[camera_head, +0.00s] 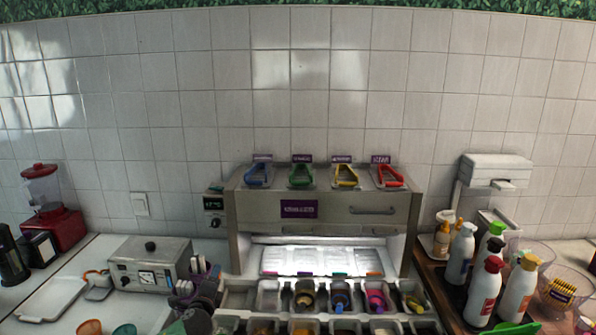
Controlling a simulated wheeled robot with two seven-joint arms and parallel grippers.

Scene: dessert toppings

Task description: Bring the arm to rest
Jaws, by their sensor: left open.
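My left gripper (203,268) is low in the head view, left of centre, in front of the left end of the topping station. Its dark grey and purple fingers point up and away, apart from each other. I see nothing held between them. It is close to the left edge of the topping bins, but I cannot tell whether it touches anything. My right gripper is not in view.
The steel topping station (372,229) holds several bins and coloured-handled scoops. A grey control box (149,267) and a white tray (52,298) lie left. Sauce bottles (515,288) and clear bowls (563,292) crowd the right. A red blender (57,220) stands far left.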

